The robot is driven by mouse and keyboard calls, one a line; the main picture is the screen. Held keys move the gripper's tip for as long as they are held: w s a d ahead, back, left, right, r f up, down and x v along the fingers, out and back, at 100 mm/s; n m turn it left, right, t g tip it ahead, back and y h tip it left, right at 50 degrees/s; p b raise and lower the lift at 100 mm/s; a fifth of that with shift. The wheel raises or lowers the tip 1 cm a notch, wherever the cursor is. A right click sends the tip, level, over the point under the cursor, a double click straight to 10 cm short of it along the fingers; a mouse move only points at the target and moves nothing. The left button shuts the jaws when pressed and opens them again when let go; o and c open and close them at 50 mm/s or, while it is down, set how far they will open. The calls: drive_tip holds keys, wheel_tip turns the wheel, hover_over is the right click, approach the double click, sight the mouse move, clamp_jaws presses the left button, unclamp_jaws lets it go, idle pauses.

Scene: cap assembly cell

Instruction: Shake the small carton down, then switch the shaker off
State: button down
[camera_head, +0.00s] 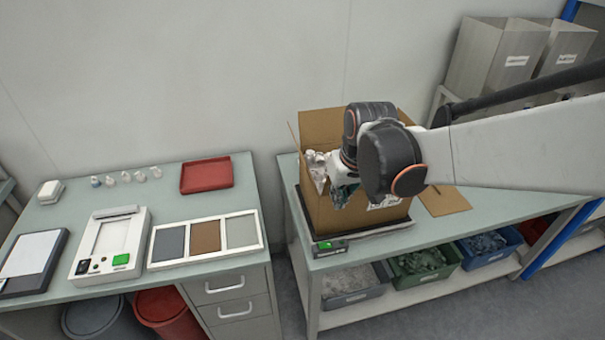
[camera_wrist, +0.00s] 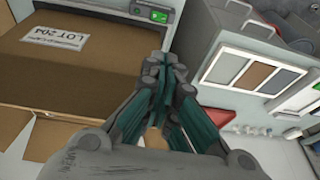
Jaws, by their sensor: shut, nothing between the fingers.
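An open brown carton (camera_head: 316,212) stands upright on a low dark platform (camera_head: 375,236) on the right bench. Its flaps are spread. A white label shows on its front, and the wrist view shows the carton (camera_wrist: 80,65) with "LOT 204" upside down.
Bins (camera_head: 425,262) stand under the right bench. A gap separates the benches.

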sight(321, 244)
drive_tip(key=b+x, duration=0.2)
drive_tip(key=x, duration=0.5)
drive_tip(key=b+x, duration=0.3)
drive_tip(key=x, duration=0.5)
drive_tip(key=s+b+x, duration=0.1)
drive_tip(key=b+x, duration=0.2)
drive_tip(key=x, duration=0.5)
drive_tip(key=shift+f, duration=0.35)
